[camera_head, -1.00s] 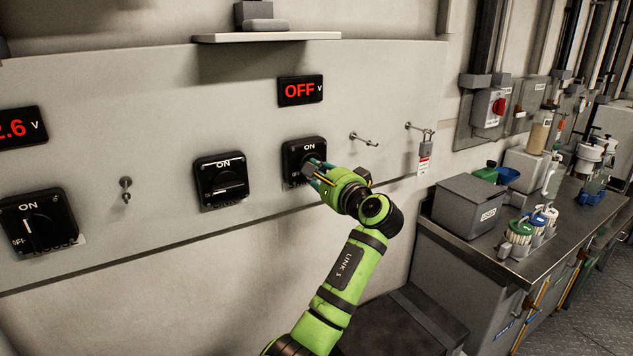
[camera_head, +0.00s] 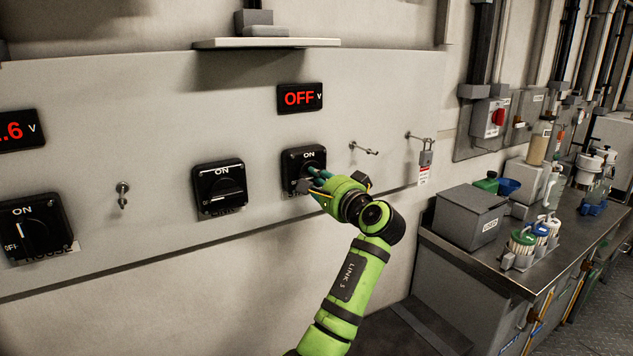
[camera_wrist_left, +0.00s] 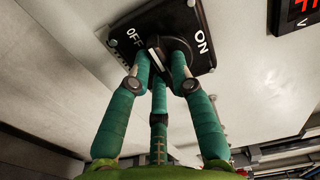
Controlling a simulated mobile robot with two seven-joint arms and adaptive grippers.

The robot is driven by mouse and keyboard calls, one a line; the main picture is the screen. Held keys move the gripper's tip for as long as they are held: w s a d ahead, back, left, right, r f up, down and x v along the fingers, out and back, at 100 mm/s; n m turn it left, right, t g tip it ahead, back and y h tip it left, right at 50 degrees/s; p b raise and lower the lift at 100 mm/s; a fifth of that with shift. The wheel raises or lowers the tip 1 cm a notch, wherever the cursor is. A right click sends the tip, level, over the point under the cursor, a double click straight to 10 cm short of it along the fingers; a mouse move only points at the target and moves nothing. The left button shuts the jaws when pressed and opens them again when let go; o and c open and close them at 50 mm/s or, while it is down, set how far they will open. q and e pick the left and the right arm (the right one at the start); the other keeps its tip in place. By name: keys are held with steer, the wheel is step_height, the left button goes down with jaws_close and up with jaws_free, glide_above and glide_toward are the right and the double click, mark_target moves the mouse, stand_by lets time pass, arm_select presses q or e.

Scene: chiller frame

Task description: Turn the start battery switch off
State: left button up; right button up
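The right-hand black rotary switch (camera_head: 291,158) is on the grey wall panel, under a display (camera_head: 300,97) that reads "OFF V" in red. The label under this switch is mostly covered and I cannot read it. My left gripper (camera_head: 316,176) is at the knob. In the left wrist view its teal fingers (camera_wrist_left: 160,66) close around the knob handle (camera_wrist_left: 157,52), one on each side and one below. The handle's white mark points toward the OFF side of the plate (camera_wrist_left: 125,45). My right gripper is not in view.
A middle switch (camera_head: 220,188) has its handle level, and a left switch (camera_head: 33,229) its handle near upright. Metal pegs (camera_head: 363,149) and a hanging padlock (camera_head: 426,156) stick out right of my gripper. A shelf (camera_head: 265,43) juts out above. A bench with a grey box (camera_head: 470,215) stands right.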

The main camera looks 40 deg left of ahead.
arm_select(q)
steer(key=shift+o, duration=1.2)
steer(key=shift+d, duration=0.1)
steer(key=v, duration=1.2)
